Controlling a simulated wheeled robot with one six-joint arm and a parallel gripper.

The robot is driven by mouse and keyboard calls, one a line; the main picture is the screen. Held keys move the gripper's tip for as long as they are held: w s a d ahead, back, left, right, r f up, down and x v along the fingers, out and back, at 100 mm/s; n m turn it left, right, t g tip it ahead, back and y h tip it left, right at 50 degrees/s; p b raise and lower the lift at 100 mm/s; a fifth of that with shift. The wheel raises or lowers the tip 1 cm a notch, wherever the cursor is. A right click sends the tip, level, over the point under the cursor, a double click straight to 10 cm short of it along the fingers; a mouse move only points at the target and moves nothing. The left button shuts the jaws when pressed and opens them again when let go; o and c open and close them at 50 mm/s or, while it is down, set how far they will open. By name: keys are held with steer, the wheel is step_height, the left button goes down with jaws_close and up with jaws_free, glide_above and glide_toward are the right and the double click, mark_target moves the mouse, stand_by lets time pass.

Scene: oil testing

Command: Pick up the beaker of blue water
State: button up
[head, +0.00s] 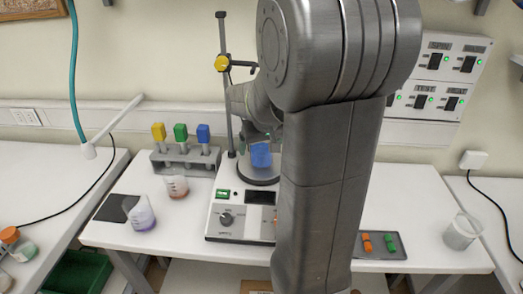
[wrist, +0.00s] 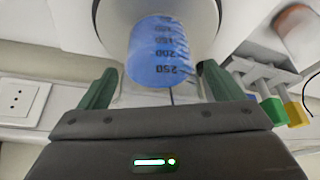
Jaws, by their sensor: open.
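The beaker of blue water (head: 261,155) stands on the round plate of the stirrer (head: 226,220) in the head view, partly hidden by my arm. In the wrist view the beaker (wrist: 158,50) shows blue with dark volume marks, and the round plate (wrist: 207,22) shows behind it. My gripper (wrist: 157,74) is open, with one green finger on each side of the beaker in the picture. Gaps show between the fingers and the beaker, and I cannot tell whether it is fully between them in depth. My arm hides most of the gripper in the head view.
A rack (head: 185,160) with yellow, green and blue-topped pieces stands left of the stirrer. An orange-red beaker (head: 176,187) and a purple beaker (head: 141,214) are nearby. A metal stand (head: 225,80) rises behind. A clear beaker (head: 461,232) and a small tray (head: 380,246) are at right.

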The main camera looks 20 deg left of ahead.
steer(key=shift+a+f, duration=0.1)
steer(key=shift+f, duration=0.35)
steer(key=shift+w, duration=0.1)
steer(key=c, duration=1.2)
steer(key=shift+r, duration=0.1)
steer(key=shift+c, duration=0.2)
